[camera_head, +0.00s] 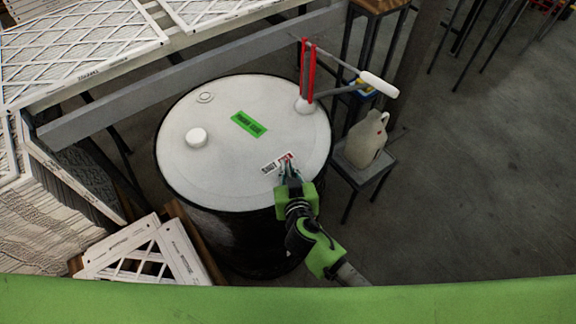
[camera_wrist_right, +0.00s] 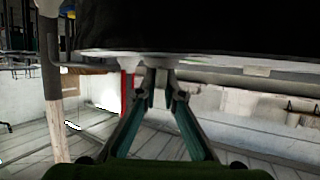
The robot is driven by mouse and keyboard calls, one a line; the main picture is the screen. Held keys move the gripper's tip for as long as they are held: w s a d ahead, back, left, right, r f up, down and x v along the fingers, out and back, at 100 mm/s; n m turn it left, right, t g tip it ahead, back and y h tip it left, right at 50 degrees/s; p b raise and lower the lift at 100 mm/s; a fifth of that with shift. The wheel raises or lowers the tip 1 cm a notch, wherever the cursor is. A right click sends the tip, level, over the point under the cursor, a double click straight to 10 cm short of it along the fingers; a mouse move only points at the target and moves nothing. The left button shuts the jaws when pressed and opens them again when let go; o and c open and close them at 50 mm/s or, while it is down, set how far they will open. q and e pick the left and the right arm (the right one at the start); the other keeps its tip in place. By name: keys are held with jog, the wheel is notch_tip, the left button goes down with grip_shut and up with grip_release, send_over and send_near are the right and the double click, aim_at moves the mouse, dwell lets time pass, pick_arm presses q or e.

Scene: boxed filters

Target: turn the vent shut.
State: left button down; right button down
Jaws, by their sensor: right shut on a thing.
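The drum (camera_head: 230,165) stands upright with a white lid and dark sides. A small white label (camera_head: 268,168) with black lettering and a red part lies on the lid near its front right edge. My right gripper (camera_head: 288,170) reaches in from the lower right and is shut at this label. The vent is mostly hidden by the fingers in the head view. In the right wrist view the fingers (camera_wrist_right: 161,92) close around a small pale grey piece, which appears to be the vent (camera_wrist_right: 160,76). Which way it is turned cannot be told. My left gripper is not in view.
On the lid are a white cap (camera_head: 196,138), a green label (camera_head: 249,124) and a red pump (camera_head: 307,72) with a white handle. A beige jug (camera_head: 366,141) stands on a stool to the right. Framed filters (camera_head: 75,50) lie behind left. Open floor extends right.

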jog(key=n+y+p, duration=0.1)
jog(key=n+g+y+p, duration=0.1)
jog(key=n+y, duration=0.1)
jog(key=n+y+p, duration=0.1)
jog(key=y, duration=0.1)
jog(key=shift+w+d+r+n+g+p, duration=0.15)
jog(key=shift+d+r+n+g+p, duration=0.05)
jog(key=shift+r+n+g+p, duration=0.2)
jog(key=shift+n+g+y+p, duration=0.35)
jog(key=shift+n+y, duration=0.15)
jog(key=shift+y, duration=0.1)
jog(key=shift+w+f+n+g+y+p, duration=0.15)
jog(key=shift+n+g+y+p, duration=0.15)
jog(key=shift+n+g+y, duration=0.55)
jog(key=shift+f+n+g+y, duration=0.1)
jog(key=shift+n+g+y, duration=0.2)
jog(key=shift+n, duration=0.25)
jog(key=shift+f+n+g+y+b, duration=0.15)
jog(key=shift+n+g+y+b, duration=0.35)
jog(key=shift+n+g, duration=0.25)
jog(key=n+g+y+b, duration=0.1)
jog(key=n+g+b, duration=0.1)
jog(key=n+g, duration=0.1)
jog(key=shift+f+y+b, duration=0.15)
jog(key=shift+y+b, duration=0.1)
jog(key=shift+b, duration=0.05)
jog(key=shift+s+a+n+g+b, duration=0.15)
jog(key=shift+s+n+g+b, duration=0.1)
jog(key=shift+n+g+b, duration=0.7)
jog(key=shift+y, duration=0.3)
